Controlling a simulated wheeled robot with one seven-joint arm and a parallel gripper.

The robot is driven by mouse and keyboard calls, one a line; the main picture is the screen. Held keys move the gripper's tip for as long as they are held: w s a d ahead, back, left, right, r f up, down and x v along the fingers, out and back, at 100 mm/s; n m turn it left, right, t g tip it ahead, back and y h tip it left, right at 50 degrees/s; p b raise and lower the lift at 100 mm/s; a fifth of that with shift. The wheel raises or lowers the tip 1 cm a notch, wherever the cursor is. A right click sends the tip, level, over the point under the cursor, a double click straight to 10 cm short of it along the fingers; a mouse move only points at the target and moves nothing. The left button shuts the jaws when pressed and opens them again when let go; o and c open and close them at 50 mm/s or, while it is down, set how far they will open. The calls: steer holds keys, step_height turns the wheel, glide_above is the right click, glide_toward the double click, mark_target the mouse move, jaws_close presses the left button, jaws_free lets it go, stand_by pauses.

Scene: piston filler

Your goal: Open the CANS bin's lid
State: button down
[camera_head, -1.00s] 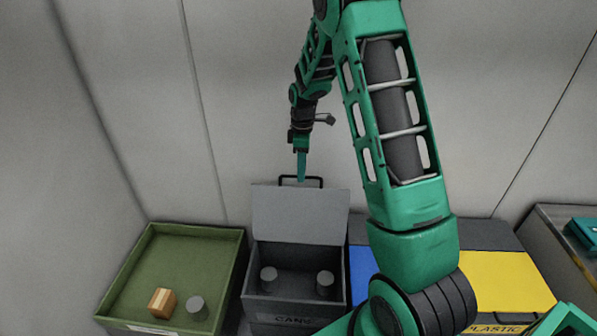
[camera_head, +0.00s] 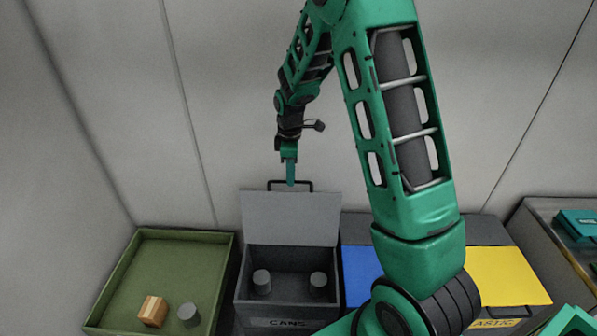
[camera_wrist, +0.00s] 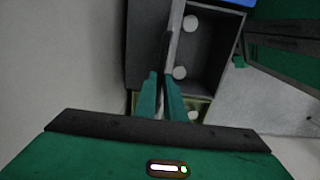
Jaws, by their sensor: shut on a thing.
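The CANS bin (camera_head: 285,322) is a dark grey box with a "CANS" label on its front. Its grey lid (camera_head: 290,219) stands raised and upright at the back, leaving the bin open. Two grey cans (camera_head: 262,282) stand inside; they also show as pale discs in the wrist view (camera_wrist: 180,73). The lid's black bar handle (camera_head: 303,184) is at its top edge. My gripper (camera_head: 291,182) is shut on the handle from above. In the wrist view my gripper's teal fingers (camera_wrist: 161,98) are at the lid's edge, and the handle itself is mostly hidden.
A green tray (camera_head: 225,262) at the left holds a striped tan box (camera_head: 152,311) and a grey can (camera_head: 188,315). A blue-lidded bin (camera_head: 360,272) and a yellow PLASTIC bin (camera_head: 508,275) stand to the right. A wall rises close behind the bins.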

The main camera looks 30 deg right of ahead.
steer(key=shift+s+a+r, duration=0.1)
steer(key=shift+s+a, duration=0.35)
steer(key=shift+s, duration=0.3)
steer(key=shift+s+a+r, duration=0.1)
steer(key=shift+s+a, duration=0.35)
steer(key=shift+s, duration=0.25)
steer(key=c, duration=1.9)
jaws_free()
steer(key=shift+o, duration=0.2)
step_height(320, 180, up, 11)
steer(key=shift+f, duration=0.2)
steer(key=shift+s+a, duration=0.1)
